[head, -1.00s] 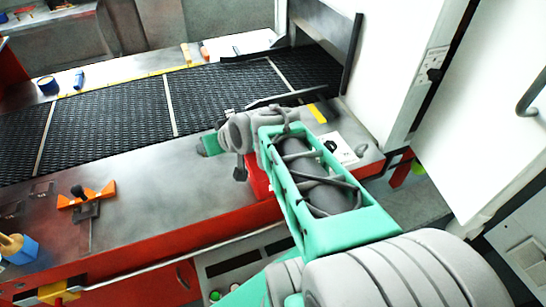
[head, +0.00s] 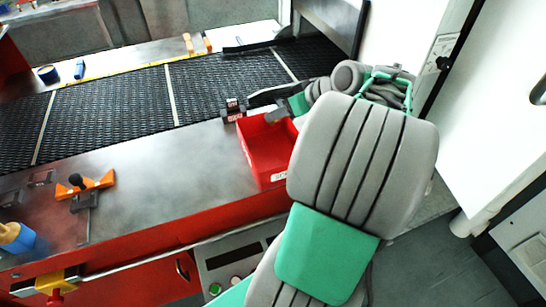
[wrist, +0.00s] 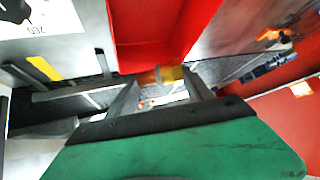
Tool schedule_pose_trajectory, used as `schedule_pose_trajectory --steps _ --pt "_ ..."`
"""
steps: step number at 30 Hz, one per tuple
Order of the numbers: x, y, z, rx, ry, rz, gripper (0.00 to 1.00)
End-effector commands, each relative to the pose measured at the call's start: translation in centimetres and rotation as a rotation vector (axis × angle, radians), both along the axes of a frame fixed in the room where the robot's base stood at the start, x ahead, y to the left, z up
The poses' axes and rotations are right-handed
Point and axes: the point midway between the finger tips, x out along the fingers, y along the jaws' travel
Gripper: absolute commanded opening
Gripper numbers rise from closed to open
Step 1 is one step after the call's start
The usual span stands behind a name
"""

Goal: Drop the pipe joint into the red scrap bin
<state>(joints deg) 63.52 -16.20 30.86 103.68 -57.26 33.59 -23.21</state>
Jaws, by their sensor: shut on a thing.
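The red scrap bin (head: 262,165) stands on the steel bench near its front edge, open at the top. It also fills the upper middle of the wrist view (wrist: 160,52). My gripper (head: 276,116) is at the bin's far rim in the head view, partly hidden by my arm. In the wrist view my gripper (wrist: 160,84) has its two fingers apart, with a small yellowish piece between the tips. This piece appears to be the pipe joint (wrist: 166,74), mostly hidden. I cannot tell how far over the bin it is.
The black mesh belt (head: 120,113) runs behind the bench. A small dark block with labels (head: 233,109) is beside the bin's far left corner. The bench between is clear.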

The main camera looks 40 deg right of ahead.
Motion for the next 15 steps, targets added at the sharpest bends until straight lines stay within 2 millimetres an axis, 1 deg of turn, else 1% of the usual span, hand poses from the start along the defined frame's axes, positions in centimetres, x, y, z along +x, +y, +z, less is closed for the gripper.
schedule_pose_trajectory --steps 1,2,8,9,15 --pt "0.02 -0.01 -0.55 -0.002 -0.001 0.001 0.09" --pt "0.03 -0.01 -0.62 -0.002 -0.001 0.001 0.09" --pt "0.04 -0.01 -0.50 -0.002 -0.001 0.001 0.09" --pt "0.04 -0.01 -0.49 -0.002 -0.001 0.001 0.60" --pt "0.04 0.00 -0.51 -0.001 -0.001 0.000 0.77"
